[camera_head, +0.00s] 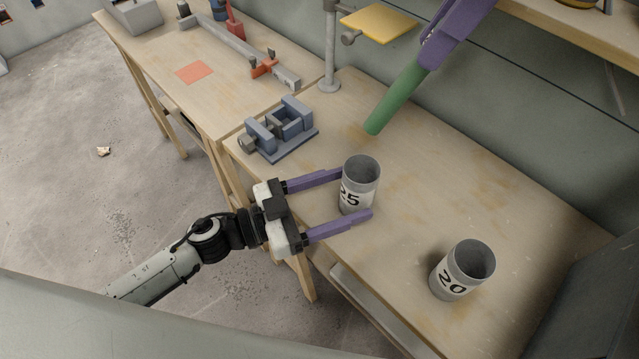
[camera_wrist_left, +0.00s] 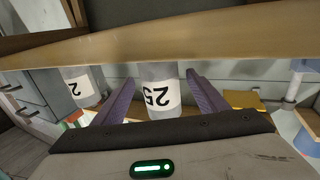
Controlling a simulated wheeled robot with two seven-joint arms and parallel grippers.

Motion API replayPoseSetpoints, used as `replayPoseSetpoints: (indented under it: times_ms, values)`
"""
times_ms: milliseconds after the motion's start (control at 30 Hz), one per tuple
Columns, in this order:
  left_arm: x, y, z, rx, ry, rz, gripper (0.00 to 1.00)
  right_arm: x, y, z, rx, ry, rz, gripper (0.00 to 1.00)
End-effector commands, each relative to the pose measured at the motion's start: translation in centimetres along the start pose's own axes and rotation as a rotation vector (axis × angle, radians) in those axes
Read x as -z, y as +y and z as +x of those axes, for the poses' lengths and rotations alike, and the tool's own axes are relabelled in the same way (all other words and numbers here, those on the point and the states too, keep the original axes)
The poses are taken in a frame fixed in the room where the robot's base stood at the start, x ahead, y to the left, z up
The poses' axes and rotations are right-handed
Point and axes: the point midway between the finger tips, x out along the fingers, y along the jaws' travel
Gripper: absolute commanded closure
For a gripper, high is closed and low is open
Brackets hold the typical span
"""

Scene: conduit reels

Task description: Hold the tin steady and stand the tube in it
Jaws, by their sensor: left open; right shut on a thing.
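A grey tin labelled 25 (camera_head: 361,178) stands upright on the workbench. My left gripper (camera_head: 356,194) is open, with its purple fingers on either side of this tin. The tin labelled 25 also shows between the fingers in the left wrist view (camera_wrist_left: 158,88). A second grey tin labelled 20 (camera_head: 462,270) stands upright to the right, nearer the front; part of it shows in the left wrist view (camera_wrist_left: 80,86). My right gripper (camera_head: 432,58) is shut on a green tube (camera_head: 396,98), which it holds tilted, lower end down and left, behind the tins. Both tins look empty.
A blue-grey vise (camera_head: 283,130) sits at the bench's left edge. A stand with a yellow plate (camera_head: 379,25) is at the back. The bench (camera_head: 420,175) between the tins and the wall is clear. A red-orange square (camera_head: 194,72) lies on the far left table.

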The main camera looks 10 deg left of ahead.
Motion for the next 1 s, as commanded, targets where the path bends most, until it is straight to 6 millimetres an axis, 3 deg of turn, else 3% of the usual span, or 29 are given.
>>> replayPoseSetpoints:
  times_ms: [400, 433, 700, 1000]
  values:
    - [0.0, 0.0, 1.0, 0.0, 0.0, 0.0, 0.33, 0.0, 0.0, 0.0, 0.0, 0.0, 0.0, 0.97]
    - [0.0, 0.0, 1.0, 0.0, 0.0, 0.0, 0.35, 0.0, 0.0, 0.0, 0.0, 0.0, 0.0, 0.97]
    - [0.0, 0.0, 1.0, 0.0, 0.0, 0.0, 0.78, 0.0, 0.0, 0.0, 0.0, 0.0, 0.0, 0.97]
    - [0.0, 0.0, 1.0, 0.0, 0.0, 0.0, 0.78, 0.5, 0.0, 1.3, -0.001, 0.001, 0.0, 0.97]
